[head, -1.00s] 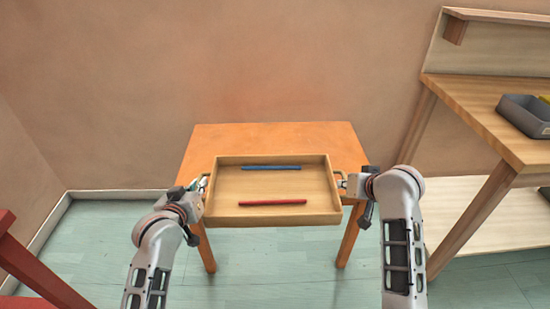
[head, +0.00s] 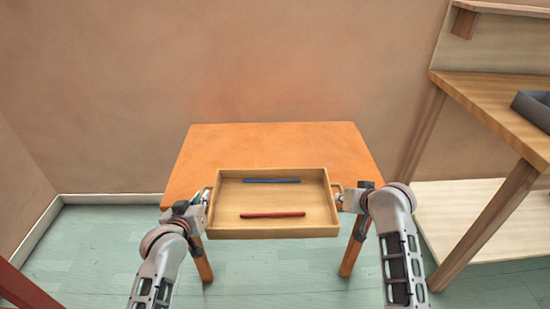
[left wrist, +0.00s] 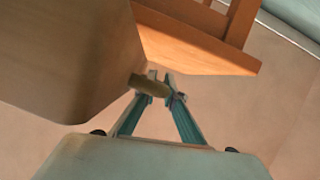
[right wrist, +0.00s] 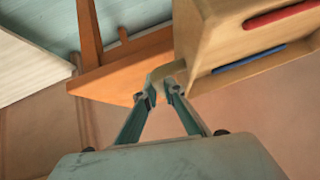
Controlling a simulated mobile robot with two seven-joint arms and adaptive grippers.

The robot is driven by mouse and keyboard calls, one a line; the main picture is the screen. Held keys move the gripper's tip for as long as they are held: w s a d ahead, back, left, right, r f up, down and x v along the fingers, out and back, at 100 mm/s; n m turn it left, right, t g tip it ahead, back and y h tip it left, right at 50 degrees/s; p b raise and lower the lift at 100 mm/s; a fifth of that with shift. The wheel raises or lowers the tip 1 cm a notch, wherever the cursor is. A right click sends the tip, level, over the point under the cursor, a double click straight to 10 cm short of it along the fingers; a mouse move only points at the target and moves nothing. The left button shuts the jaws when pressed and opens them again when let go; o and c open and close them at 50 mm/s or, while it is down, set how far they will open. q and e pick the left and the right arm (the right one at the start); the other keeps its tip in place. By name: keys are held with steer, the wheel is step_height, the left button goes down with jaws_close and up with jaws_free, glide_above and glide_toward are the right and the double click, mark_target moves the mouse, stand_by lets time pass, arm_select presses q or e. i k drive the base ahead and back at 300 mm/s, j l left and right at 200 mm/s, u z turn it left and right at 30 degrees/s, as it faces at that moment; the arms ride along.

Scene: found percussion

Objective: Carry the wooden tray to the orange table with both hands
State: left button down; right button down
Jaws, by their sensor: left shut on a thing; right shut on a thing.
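The wooden tray (head: 276,232) is held level between my two grippers, with a blue stick (head: 271,181) and a red stick (head: 272,215) lying in it. My left gripper (head: 205,197) is shut on the tray's left handle, which shows between the fingers in the left wrist view (left wrist: 158,86). My right gripper (head: 339,196) is shut on the right handle, seen in the right wrist view (right wrist: 165,84). The orange table (head: 270,140) stands ahead against the wall. The tray overlaps its front part in the head view; whether they touch cannot be told.
A wooden workbench (head: 490,95) with a grey bin (head: 534,108) stands at the right. A red piece of furniture (head: 35,295) shows at the lower left. The back part of the orange table is bare. Green floor (head: 100,240) lies open at the left.

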mark_target(273, 158)
steer(key=i, duration=1)
